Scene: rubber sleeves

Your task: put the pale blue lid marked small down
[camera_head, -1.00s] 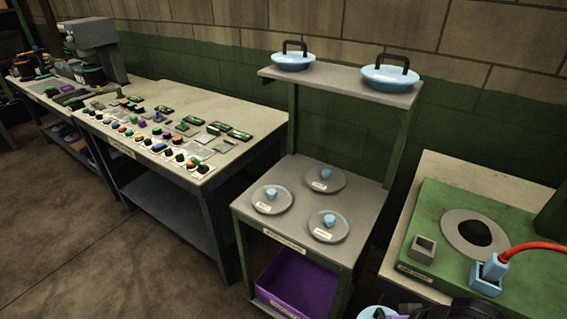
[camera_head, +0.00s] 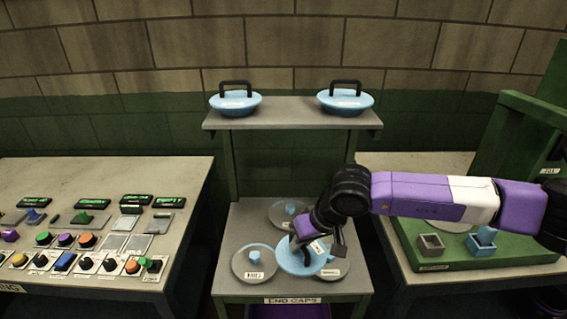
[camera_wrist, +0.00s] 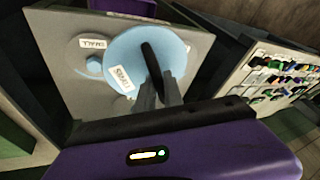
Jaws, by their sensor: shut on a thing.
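A round pale blue lid (camera_head: 290,258) with a dark upright handle and a white label is in my gripper (camera_head: 318,240), which is shut on the handle. The lid is over the lower board of the stand (camera_head: 232,218), partly covering the grey discs at the back and right. I cannot tell whether it touches them. The left grey disc (camera_head: 247,272) with a blue knob is uncovered.
Two similar blue lids, left (camera_head: 235,105) and right (camera_head: 345,104), stand on the upper shelf (camera_head: 290,113). A table of buttons and switches (camera_head: 100,240) is to the left. A green fixture (camera_head: 470,258) with small sockets is to the right. A purple bin (camera_head: 290,312) is below.

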